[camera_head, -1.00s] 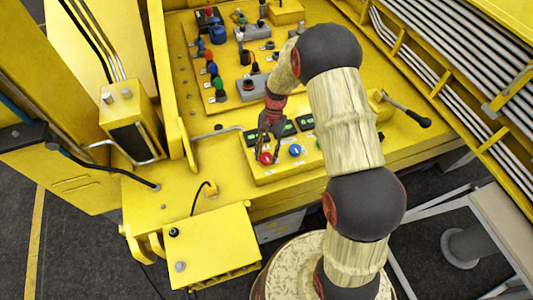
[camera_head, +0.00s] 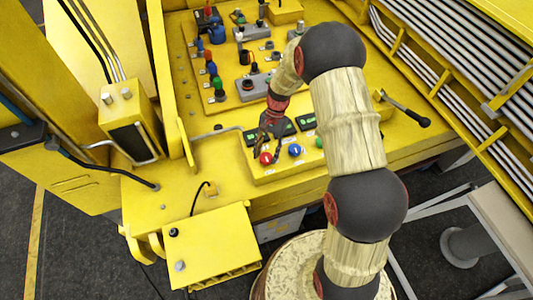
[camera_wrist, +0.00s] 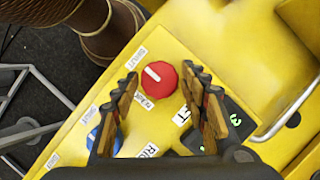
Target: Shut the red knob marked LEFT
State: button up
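The red knob (camera_wrist: 165,80) shows in the wrist view on the yellow panel, beside a label that reads LEFT. Its white mark slants to the upper left, roughly toward a label that seems to read SHUT (camera_wrist: 132,60). A second small label sits at its lower left. My gripper (camera_wrist: 160,76) is open, with one finger on each side of the knob and visible gaps between. In the head view the red knob (camera_head: 265,158) sits at the front left of the control box, and my gripper (camera_head: 268,148) is just over it. Height above the panel is hard to tell.
A blue knob (camera_head: 295,150) and a green knob (camera_head: 319,143) stand to the right on the same box. Dark displays with green digits (camera_head: 306,122) lie behind them. A bent metal handle (camera_head: 213,133) is at the left.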

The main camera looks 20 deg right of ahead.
jog(key=shift+o, duration=0.9)
jog(key=v, duration=1.2)
jog(key=s+a+r+n+t+h+b, duration=0.1)
jog(key=s+r+n+t+b, duration=0.1)
jog(key=s+b, duration=0.3)
jog(key=s+a+r+n+t+h+b, duration=0.1)
jog(key=s+r+n+t+b, duration=0.2)
jog(key=s+b, duration=0.3)
jog(key=s+a+r+n+t+h+b, duration=0.1)
jog(key=s+r+n+t+b, duration=0.1)
jog(key=s, duration=1.2)
jog(key=n+t+b, duration=0.1)
jog(key=n+b, duration=0.1)
jog(key=b, duration=0.1)
jog(key=shift+a+r+t, duration=0.3)
jog(key=shift+r, duration=0.05)
